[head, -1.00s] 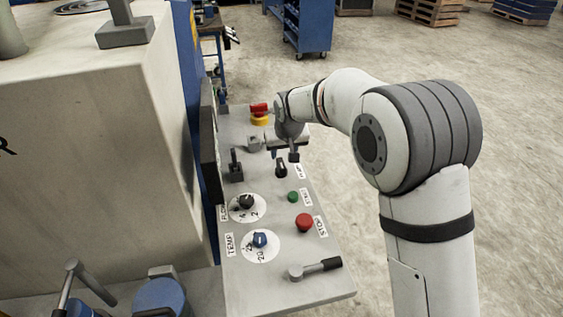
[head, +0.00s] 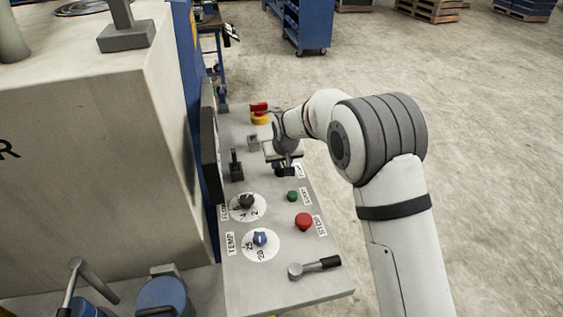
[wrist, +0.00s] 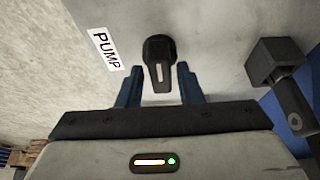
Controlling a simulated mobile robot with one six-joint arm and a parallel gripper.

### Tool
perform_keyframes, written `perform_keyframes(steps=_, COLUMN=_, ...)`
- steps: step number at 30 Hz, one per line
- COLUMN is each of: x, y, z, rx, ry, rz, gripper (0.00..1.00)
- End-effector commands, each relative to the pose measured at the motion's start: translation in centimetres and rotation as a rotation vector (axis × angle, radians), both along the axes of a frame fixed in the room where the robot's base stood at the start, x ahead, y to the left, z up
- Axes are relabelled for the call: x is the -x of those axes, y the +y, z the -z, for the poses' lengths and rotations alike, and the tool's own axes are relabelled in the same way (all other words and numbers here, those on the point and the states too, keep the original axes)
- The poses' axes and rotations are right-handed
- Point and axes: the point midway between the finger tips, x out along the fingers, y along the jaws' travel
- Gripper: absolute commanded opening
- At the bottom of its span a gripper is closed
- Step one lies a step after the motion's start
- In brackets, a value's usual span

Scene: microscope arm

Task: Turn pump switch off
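The pump switch (wrist: 159,62) is a black rotary knob with a grey pointer. In the wrist view it sits on the grey panel beside the white PUMP label (wrist: 107,50). Its pointer faces down toward my gripper (wrist: 157,82). The two blue fingers are open, one on each side of the pointer, with gaps visible on both sides. In the head view my gripper (head: 284,170) is over the switch and mostly hides it.
A black lever (head: 236,165) stands left of the gripper on the panel (head: 285,240). A red-and-yellow emergency button (head: 260,114) is behind. A green button (head: 292,196), red stop button (head: 304,221) and two dials are in front.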

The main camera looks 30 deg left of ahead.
Motion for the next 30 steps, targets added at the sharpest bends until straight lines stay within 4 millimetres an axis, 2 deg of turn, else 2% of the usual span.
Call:
perform_keyframes(steps=1, x=0.02, y=0.01, z=-0.01, rx=0.000, ry=0.000, rz=0.000, gripper=0.29)
perform_keyframes(steps=12, x=0.03, y=0.02, z=-0.03, rx=0.000, ry=0.000, rz=-0.001, gripper=0.00)
perform_keyframes(steps=22, x=-0.02, y=-0.02, z=0.12, rx=-0.001, ry=-0.001, rz=-0.042, gripper=0.00)
perform_keyframes(steps=30, x=-0.15, y=-0.08, z=0.39, rx=-0.002, ry=-0.001, rz=-0.207, gripper=0.00)
